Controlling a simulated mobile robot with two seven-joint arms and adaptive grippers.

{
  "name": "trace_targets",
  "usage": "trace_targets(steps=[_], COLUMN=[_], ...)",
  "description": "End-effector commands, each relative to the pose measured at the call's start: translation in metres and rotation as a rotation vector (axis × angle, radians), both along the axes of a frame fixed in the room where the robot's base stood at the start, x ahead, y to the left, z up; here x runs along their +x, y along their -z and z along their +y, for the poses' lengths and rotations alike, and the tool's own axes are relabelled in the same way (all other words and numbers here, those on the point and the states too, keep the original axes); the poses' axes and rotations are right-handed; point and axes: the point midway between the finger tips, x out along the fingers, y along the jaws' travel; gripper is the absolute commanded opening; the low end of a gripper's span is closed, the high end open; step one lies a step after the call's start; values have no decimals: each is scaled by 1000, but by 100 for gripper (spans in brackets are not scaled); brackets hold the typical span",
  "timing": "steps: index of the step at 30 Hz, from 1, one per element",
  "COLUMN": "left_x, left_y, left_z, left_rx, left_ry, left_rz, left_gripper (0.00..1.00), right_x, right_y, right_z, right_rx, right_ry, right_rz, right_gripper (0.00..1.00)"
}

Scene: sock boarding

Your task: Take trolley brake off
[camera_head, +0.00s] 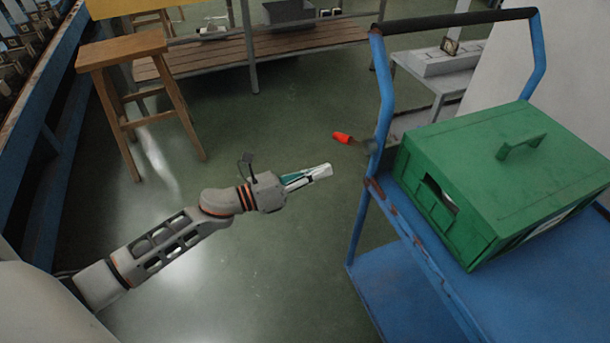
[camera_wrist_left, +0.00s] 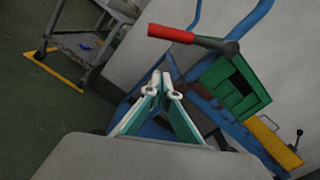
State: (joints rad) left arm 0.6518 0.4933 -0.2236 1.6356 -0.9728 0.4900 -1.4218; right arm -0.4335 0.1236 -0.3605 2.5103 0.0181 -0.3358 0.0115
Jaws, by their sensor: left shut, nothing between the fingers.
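The blue trolley (camera_head: 400,285) stands at the right with a blue frame and a dark push bar (camera_head: 455,20). A brake lever with a red grip (camera_head: 342,137) sticks out to the left of its upright. In the left wrist view the red grip (camera_wrist_left: 170,33) and its dark rod (camera_wrist_left: 212,43) lie above my fingers. My left gripper (camera_head: 326,171) is shut and empty, left of the trolley and apart from the lever. Its fingertips also show in the left wrist view (camera_wrist_left: 166,86). My right gripper is not in view.
A green box (camera_head: 520,165) with a handle sits on the trolley. A wooden stool (camera_head: 122,48) stands at the upper left, near a slatted bench (camera_head: 215,58). A grey stand (camera_head: 437,75) is behind the trolley. The green floor (camera_head: 270,130) around my left arm is clear.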

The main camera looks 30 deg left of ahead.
Motion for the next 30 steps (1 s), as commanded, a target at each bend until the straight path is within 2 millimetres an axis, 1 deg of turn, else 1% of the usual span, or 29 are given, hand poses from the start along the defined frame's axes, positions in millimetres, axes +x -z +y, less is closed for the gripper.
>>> trace_targets(steps=[1,5,6,9,12,17,30], left_x=[9,28,31,36,40,43,43], left_y=[-1,-2,-12,-25,-32,-36,-36], left_z=[-7,-21,-15,-12,-10,-8,-7], left_rx=[-1,-2,3,2,1,0,6], left_ry=[2,1,0,0,1,0,0], left_rz=[-2,-1,-5,-6,-4,0,-4], left_gripper=[0,0,0,0,0,0,0], right_x=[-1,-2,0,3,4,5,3], right_y=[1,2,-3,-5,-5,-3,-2], right_z=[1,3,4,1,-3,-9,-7], right_rx=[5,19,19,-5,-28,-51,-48], right_ry=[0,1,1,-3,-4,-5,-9], right_rz=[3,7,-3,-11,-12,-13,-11], right_gripper=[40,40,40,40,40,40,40])
